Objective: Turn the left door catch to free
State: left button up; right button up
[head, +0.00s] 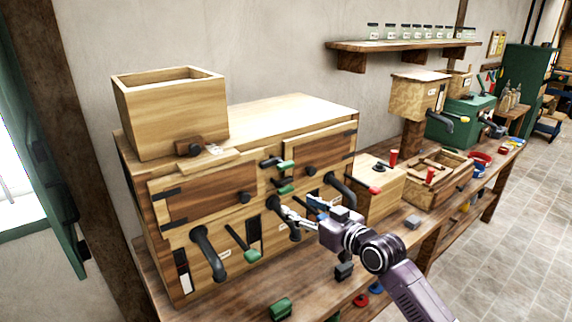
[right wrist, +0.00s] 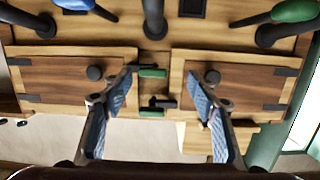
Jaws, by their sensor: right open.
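The wooden cabinet has a left door (head: 205,192) and a right door (head: 325,153), each with a dark knob. Between them are two catches with green handles, an upper one (head: 286,165) and a lower one (head: 285,188). Both handles lie roughly sideways. I cannot tell for sure which catch belongs to the left door. In the right wrist view, turned upside down, the upper catch (right wrist: 151,113) and lower catch (right wrist: 152,73) show between my fingers. My right gripper (head: 299,208) is open and empty, in front of the cabinet and below the catches. My left gripper is out of view.
Dark spouts (head: 208,255) and a green-handled lever (head: 243,243) stick out below the doors. A blue-handled lever (right wrist: 75,4) is close to my right gripper. An open wooden box (head: 170,115) stands on top. Small blocks lie on the bench front.

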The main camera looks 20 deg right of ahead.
jog(key=t+y, duration=0.1)
jog(key=t, duration=0.1)
send_near(288, 166)
jog(key=x, duration=0.3)
jog(key=shift+p+x, duration=1.05)
jog(key=shift+x, duration=2.9)
jog(key=shift+c, duration=0.2)
jog(key=c, duration=1.2)
jog(key=shift+o, duration=0.2)
